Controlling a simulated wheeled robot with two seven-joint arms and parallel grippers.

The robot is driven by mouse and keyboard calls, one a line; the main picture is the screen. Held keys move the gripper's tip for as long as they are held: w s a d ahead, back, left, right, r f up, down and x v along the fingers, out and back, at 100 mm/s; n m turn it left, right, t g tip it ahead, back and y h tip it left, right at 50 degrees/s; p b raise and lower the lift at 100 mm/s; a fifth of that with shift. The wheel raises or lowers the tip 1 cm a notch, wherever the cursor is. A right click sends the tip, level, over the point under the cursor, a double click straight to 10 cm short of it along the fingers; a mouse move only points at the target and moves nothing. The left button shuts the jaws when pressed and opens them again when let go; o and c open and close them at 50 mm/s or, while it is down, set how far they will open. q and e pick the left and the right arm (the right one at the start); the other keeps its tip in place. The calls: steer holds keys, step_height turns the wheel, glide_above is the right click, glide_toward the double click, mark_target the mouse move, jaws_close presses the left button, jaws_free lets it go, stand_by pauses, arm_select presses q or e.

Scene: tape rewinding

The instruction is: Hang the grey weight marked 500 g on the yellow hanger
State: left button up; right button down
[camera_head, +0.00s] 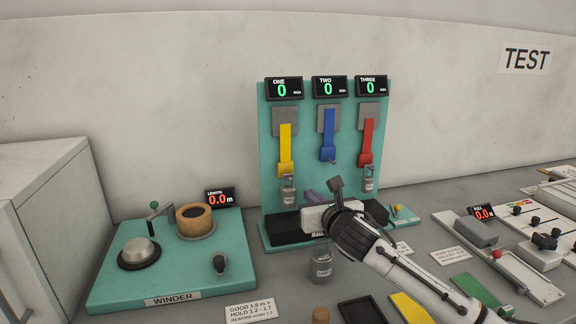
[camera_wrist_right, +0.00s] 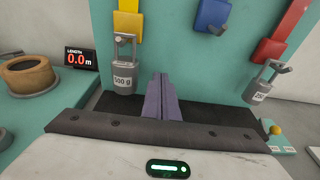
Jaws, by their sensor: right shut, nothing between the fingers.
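The grey weight marked 500 g (camera_wrist_right: 124,78) hangs upright below the yellow hanger (camera_wrist_right: 127,24), its wire handle at the hanger's lower end. In the head view the weight (camera_head: 288,189) is under the yellow strip (camera_head: 286,150) on the teal board. My right gripper (camera_head: 309,195) is shut and empty, in front of the board and to the right of the weight, apart from it. Its closed purple fingers show in the right wrist view (camera_wrist_right: 160,97). My left gripper is not in view.
A blue hanger (camera_head: 328,135) is bare. A red hanger (camera_head: 367,140) holds another grey weight (camera_head: 369,180). A third grey weight (camera_head: 320,264) stands on the table below my right gripper. The winder (camera_head: 170,262) is left; a pull tester (camera_head: 500,262) is right.

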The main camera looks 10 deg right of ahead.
mark_target(288, 190)
steer(key=shift+a, duration=0.45)
stand_by(0.8)
steer(key=shift+a+p, duration=0.5)
steer(key=shift+a, duration=0.45)
stand_by(0.7)
steer(key=shift+a+p, duration=0.15)
steer(key=shift+p, duration=0.35)
stand_by(0.9)
steer(key=shift+d+p, duration=0.4)
steer(key=shift+p, duration=0.05)
stand_by(3.2)
